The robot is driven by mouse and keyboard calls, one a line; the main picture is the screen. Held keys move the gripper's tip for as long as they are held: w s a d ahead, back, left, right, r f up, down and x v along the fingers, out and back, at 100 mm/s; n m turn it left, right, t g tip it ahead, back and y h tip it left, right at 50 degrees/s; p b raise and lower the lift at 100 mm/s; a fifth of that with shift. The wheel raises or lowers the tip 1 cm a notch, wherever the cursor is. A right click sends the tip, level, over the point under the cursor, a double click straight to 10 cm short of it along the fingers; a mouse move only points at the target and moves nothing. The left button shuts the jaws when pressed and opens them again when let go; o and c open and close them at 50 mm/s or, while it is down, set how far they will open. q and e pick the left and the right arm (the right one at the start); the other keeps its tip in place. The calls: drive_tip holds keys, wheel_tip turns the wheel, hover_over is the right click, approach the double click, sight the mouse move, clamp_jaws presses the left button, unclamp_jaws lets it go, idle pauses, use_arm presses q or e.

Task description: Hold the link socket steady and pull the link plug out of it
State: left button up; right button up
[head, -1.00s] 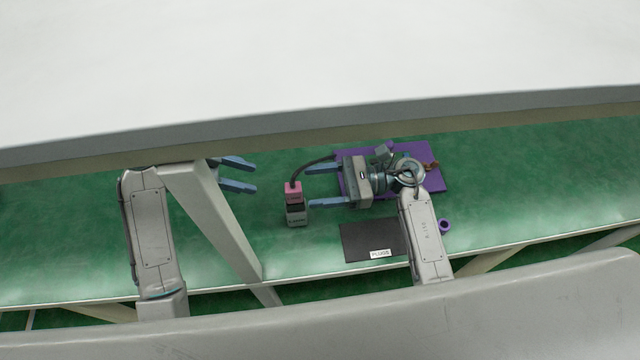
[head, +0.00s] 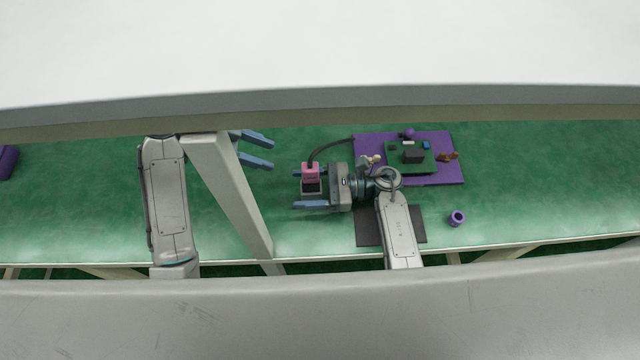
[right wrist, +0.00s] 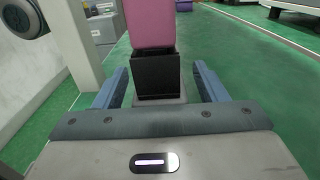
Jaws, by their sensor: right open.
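The pink link plug (head: 311,172) sits upright in the dark link socket (head: 312,187) on the green bench. In the right wrist view the pink plug (right wrist: 150,22) rises from the top of the black socket (right wrist: 155,75). My right gripper (head: 297,189) is open, with one finger on each side of the socket. In the right wrist view gaps show between the fingers and the socket. My left gripper (head: 271,154) is open and empty, to the left of the plug and apart from it.
A dark cable (head: 330,146) runs from the plug to a purple mat (head: 445,143) bearing a green circuit board (head: 426,158). A dark mat (head: 408,230) lies partly under my right arm. A purple ring (head: 457,218) stands to its right. A white shelf edge (head: 320,102) crosses above.

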drive_tip(key=shift+a, duration=0.25)
drive_tip(key=c, duration=1.1)
idle(0.6)
drive_tip(key=o, duration=1.1)
